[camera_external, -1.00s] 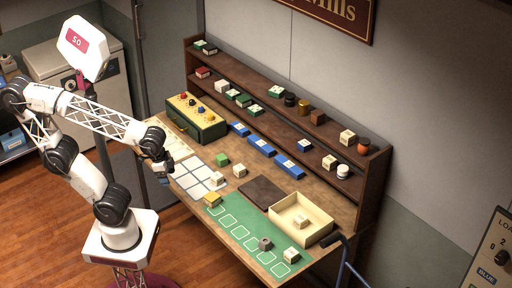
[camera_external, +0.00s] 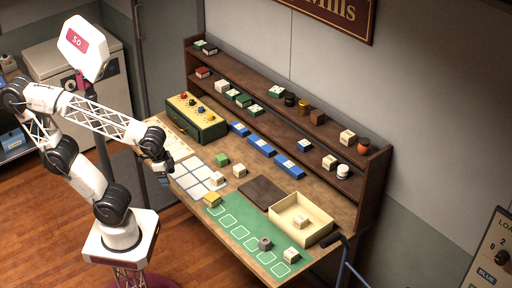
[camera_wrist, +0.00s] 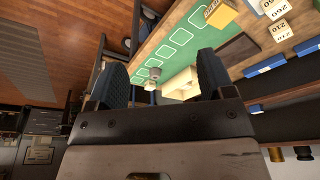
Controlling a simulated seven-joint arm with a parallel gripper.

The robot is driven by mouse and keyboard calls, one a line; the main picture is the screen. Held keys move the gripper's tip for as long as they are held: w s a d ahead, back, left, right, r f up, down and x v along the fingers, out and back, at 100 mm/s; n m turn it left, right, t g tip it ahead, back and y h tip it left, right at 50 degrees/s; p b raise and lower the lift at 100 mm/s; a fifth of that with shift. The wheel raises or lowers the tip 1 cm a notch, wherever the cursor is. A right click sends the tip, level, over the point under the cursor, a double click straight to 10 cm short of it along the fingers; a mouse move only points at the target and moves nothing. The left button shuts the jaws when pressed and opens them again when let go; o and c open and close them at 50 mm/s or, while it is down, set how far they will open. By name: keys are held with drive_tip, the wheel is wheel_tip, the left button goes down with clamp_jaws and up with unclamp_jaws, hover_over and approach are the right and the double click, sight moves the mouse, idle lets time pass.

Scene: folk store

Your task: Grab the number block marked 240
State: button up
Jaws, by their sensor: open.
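Cream number blocks stand on the workbench (camera_external: 258,205). Two are close together near its middle, a left block (camera_external: 217,179) and a right block (camera_external: 239,170). In the wrist view two cream blocks show at the top right; one (camera_wrist: 275,9) seems to read 260, the other (camera_wrist: 281,31) looks like 210 or 240. I cannot tell for sure which block is marked 240. My gripper (camera_external: 165,174) is at the bench's left edge, apart from the blocks. In the wrist view my gripper (camera_wrist: 162,80) has its fingers wide apart, with nothing held between them.
A green mat (camera_external: 236,232) with outlined slots covers the bench front, with a yellow block (camera_external: 212,199) at its corner. A cream tray (camera_external: 318,234) holds a block. Shelves (camera_external: 375,190) at the back carry blocks and jars. A button box (camera_external: 205,132) stands at back left.

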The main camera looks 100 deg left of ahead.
drive_tip(key=shift+o, duration=0.3)
drive_tip(key=shift+w, duration=0.1)
drive_tip(key=m+t+y, duration=0.3)
drive_tip(key=m+y, duration=0.7)
drive_tip(key=m, duration=0.9)
hover_over(290, 254)
drive_tip(key=s+a, duration=0.3)
drive_tip(key=s, duration=0.4)
drive_tip(key=s+a, duration=0.4)
drive_tip(key=s, duration=0.3)
wheel_tip(290, 254, down, 11)
drive_tip(key=w+d+f+m+t, duration=0.1)
drive_tip(key=w+d+f+m, duration=0.1)
drive_tip(key=w+d+f, duration=0.1)
drive_tip(key=w+d+f+m+t, duration=0.1)
drive_tip(key=w+d+f+m, duration=0.2)
drive_tip(key=d, duration=0.1)
drive_tip(key=w+d+f+m+t, duration=0.1)
drive_tip(key=w+d+f+m, duration=0.1)
drive_tip(key=w+d+f, duration=0.1)
drive_tip(key=shift+w+d+f+m+t, duration=0.3)
drive_tip(key=shift+w+d+f+t, duration=0.15)
drive_tip(key=shift+d, duration=0.25)
drive_tip(key=shift+x, duration=1.3)
